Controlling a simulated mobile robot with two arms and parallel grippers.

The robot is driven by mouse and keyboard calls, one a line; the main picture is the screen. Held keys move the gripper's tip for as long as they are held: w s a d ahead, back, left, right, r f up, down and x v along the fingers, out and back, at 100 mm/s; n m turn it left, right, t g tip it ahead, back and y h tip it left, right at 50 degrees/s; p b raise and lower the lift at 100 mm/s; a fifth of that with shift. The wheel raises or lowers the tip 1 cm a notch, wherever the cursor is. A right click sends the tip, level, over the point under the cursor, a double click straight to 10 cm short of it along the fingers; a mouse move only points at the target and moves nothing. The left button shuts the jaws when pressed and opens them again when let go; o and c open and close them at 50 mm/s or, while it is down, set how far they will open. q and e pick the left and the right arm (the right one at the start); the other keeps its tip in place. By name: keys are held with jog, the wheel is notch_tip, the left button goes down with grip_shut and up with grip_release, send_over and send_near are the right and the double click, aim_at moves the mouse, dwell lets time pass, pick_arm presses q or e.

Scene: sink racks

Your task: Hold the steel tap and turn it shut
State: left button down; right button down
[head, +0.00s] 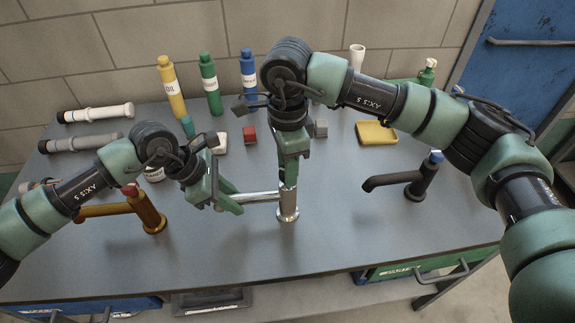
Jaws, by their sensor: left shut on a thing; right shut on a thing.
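The steel tap (287,207) stands upright on the grey table in the middle of the head view, its shiny spout pointing left. My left gripper (229,200) is shut on the tap at the outer end of its spout. My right gripper (289,178) comes down from above and is shut on the top of the same tap. The tap's knob is hidden behind the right gripper's fingers. I see no water at the spout end, though the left gripper partly covers it.
A brass tap (149,212) with a red knob stands left, and a black tap (420,182) with a blue knob stands right. Yellow (171,89), green (210,86) and blue (248,73) bottles line the back. A yellow sponge (376,133) lies back right. The front table strip is clear.

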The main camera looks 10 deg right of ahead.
jog(key=shift+m, duration=0.4)
jog(key=m, duration=0.4)
jog(key=shift+m, duration=2.9)
jog(key=c, duration=1)
grip_release()
jog(key=shift+o, duration=0.2)
notch_tip(320, 180, up, 12)
